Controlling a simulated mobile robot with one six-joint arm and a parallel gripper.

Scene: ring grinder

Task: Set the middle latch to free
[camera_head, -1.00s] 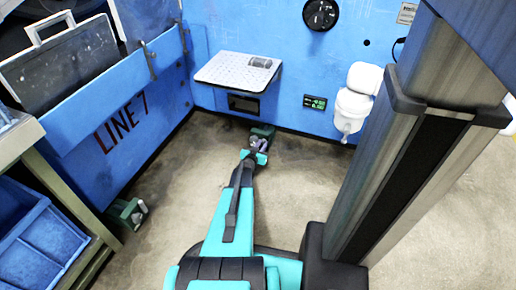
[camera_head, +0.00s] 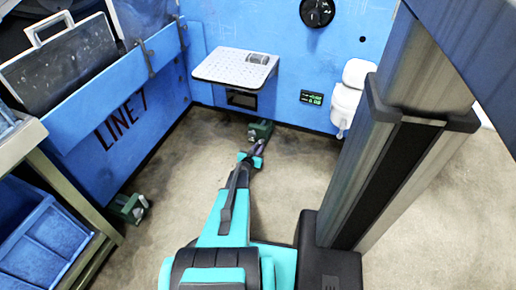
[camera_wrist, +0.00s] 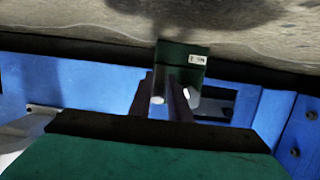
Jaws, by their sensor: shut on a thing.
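The middle latch (camera_head: 260,130) is a small dark green block low on the blue machine front, close to the floor, below the grey shelf. My gripper (camera_head: 254,147) reaches it from the front. In the wrist view the latch's green body (camera_wrist: 180,57) carries a small white label. The dark fingers of my gripper (camera_wrist: 166,98) are shut on a part of the latch, and they hide most of that part. A pale round end shows beside the fingers. The latch's exact setting cannot be told.
A second green latch (camera_head: 129,208) sits at the foot of the left blue panel (camera_head: 110,135). The grey shelf (camera_head: 236,67) juts out above the middle latch. A bench with blue bins (camera_head: 40,240) stands at left. The floor (camera_head: 180,190) between is clear.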

